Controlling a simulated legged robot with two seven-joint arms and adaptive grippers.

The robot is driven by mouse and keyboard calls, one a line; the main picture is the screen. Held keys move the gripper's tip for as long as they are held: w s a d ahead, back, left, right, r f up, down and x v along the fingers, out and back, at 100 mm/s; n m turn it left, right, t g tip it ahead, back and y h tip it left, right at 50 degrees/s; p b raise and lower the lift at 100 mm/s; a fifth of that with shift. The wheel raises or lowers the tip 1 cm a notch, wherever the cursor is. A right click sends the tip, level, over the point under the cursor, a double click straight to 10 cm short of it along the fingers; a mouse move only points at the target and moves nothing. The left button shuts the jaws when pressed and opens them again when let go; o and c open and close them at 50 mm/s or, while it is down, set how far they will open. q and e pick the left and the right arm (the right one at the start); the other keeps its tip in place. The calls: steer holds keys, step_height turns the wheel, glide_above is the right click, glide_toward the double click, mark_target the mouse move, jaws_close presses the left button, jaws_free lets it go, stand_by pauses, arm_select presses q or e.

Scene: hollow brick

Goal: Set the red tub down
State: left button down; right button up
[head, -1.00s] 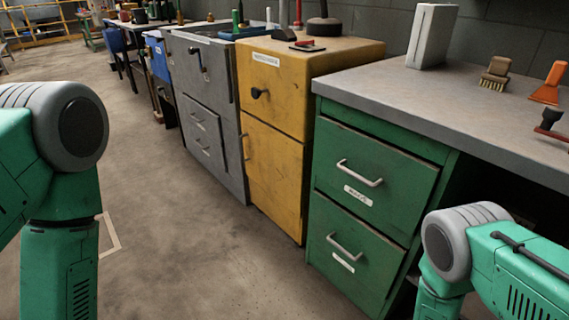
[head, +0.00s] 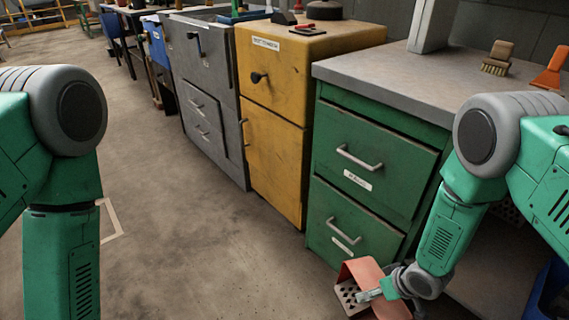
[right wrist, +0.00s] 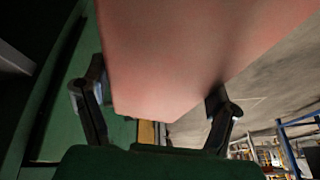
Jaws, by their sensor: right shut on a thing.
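My right gripper (head: 376,293) is shut on a reddish hollow brick (head: 363,271), whose one end face shows several holes. It looks like a brick; I see no red tub. The brick is tilted, held in front of the lower green drawer, low above the floor; its exact height is unclear. In the right wrist view the brick (right wrist: 190,50) fills the space between the two dark fingers (right wrist: 155,105). My left gripper is not in view; only my left arm shows at the left edge.
A green drawer cabinet (head: 375,165) under a grey worktop stands beside a yellow cabinet (head: 272,165) and a grey one (head: 208,100). A blue container (head: 548,292) is at the lower right edge. The concrete floor (head: 190,240) on the left is open.

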step_height(320, 180, up, 28)
steer(key=a+m, duration=0.2)
steer(key=m, duration=0.2)
steer(key=s+r+p, duration=0.8)
steer(key=r+p, duration=0.1)
steer(key=p, duration=0.4)
steer(key=shift+d+t+h, duration=0.3)
steer(key=shift+h, duration=0.1)
steer(key=shift+w, duration=0.1)
